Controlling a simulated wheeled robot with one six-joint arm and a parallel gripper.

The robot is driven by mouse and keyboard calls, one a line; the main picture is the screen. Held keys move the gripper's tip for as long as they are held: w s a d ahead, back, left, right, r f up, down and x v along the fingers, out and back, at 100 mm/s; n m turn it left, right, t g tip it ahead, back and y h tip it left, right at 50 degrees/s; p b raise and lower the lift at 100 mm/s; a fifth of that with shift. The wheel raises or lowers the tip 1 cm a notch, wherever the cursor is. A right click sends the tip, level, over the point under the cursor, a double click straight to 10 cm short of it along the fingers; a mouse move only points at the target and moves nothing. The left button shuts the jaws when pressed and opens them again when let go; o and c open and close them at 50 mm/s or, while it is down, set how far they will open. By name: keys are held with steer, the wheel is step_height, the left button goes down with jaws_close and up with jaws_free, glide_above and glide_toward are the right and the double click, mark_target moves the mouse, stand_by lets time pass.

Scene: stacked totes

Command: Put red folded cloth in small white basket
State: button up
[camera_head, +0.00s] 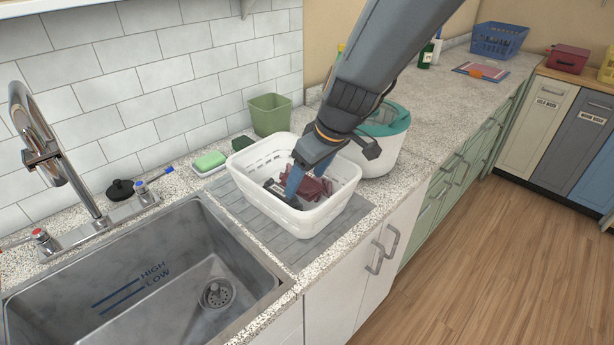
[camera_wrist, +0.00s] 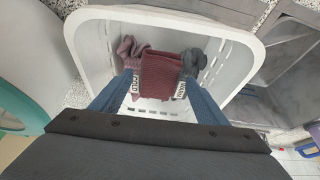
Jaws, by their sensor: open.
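The white basket (camera_head: 310,215) stands on a grey ribbed mat beside the sink; its slotted walls also show in the wrist view (camera_wrist: 225,75). The red folded cloth (camera_wrist: 160,72) lies inside the basket and appears dark red in the head view (camera_head: 314,188). My gripper (camera_wrist: 158,92) reaches down into the basket with its blue fingers open. The fingertips stand on either side of the near end of the cloth; whether they touch it is unclear.
The sink (camera_head: 150,270) and tap (camera_head: 55,150) are to the left. A white tub with a teal rim (camera_head: 390,120) stands close on the right. A green bin (camera_head: 269,115) and a green sponge (camera_head: 209,161) are behind. The counter farther right has clear room.

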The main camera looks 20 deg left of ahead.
steer(key=shift+r, duration=0.1)
steer(key=shift+r+p, duration=0.2)
steer(key=shift+p, duration=0.15)
steer(key=b+v, duration=0.2)
steer(key=v, duration=1)
steer(key=d+f+m+h, duration=0.1)
steer(key=d+f+m, duration=0.25)
steer(key=d, duration=0.55)
steer(key=d+f+m+h, duration=0.2)
steer(key=d+f+m, duration=0.15)
steer(key=d, duration=0.65)
steer(key=s+d+f+m, duration=0.3)
steer(key=s+d, duration=0.1)
steer(key=d, duration=0.3)
steer(key=s+d+f+m+h, duration=0.1)
steer(key=s+d+f+m, duration=0.2)
steer(key=d, duration=0.4)
steer(key=shift+s+f+g, duration=0.3)
steer(key=shift+s+f, duration=0.25)
steer(key=shift+s, duration=0.05)
